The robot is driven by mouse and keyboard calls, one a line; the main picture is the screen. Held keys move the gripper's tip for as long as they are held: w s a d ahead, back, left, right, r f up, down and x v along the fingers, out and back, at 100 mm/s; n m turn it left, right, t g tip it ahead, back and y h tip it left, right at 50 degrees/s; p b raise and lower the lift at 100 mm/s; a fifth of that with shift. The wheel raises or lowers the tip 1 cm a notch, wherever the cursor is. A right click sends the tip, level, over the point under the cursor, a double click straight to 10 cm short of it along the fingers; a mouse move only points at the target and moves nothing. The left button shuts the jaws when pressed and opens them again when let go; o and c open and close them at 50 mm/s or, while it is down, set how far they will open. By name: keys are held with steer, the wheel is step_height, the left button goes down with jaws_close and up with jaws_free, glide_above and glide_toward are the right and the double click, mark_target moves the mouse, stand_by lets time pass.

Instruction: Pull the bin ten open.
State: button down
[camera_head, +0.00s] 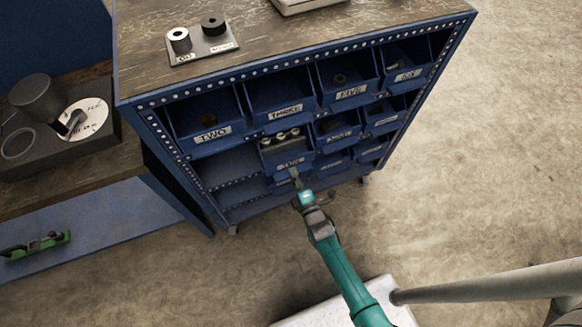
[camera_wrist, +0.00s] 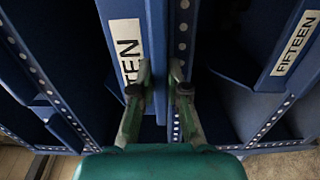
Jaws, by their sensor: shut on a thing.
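The blue bin (camera_head: 272,160) that I take for bin ten is in the second row of the cabinet, with several metal cylinders in it. Its white label is too small to read surely in the head view. In the wrist view a label (camera_wrist: 126,48) ending in "TEN" shows, its lower end close behind the left finger. My gripper (camera_head: 295,180) is at the front of this bin, just below its label. In the wrist view my gripper (camera_wrist: 160,75) is shut on a narrow blue edge (camera_wrist: 156,50), seemingly the bin's front. How far the bin stands out is unclear.
Bins "TWO" (camera_head: 209,133), "THREE" (camera_head: 285,113) and "FIVE" (camera_head: 350,92) are above. An empty bay (camera_head: 227,167) is to the left. Bin "FIFTEEN" (camera_wrist: 292,42) is close on the right in the wrist view. The floor before the cabinet (camera_head: 230,285) is clear.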

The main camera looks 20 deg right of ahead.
steer(key=s, duration=1.2)
steer(key=shift+s, duration=0.25)
steer(key=c, duration=1.2)
jaws_free()
steer(key=shift+o, duration=0.2)
steer(key=s, duration=1.2)
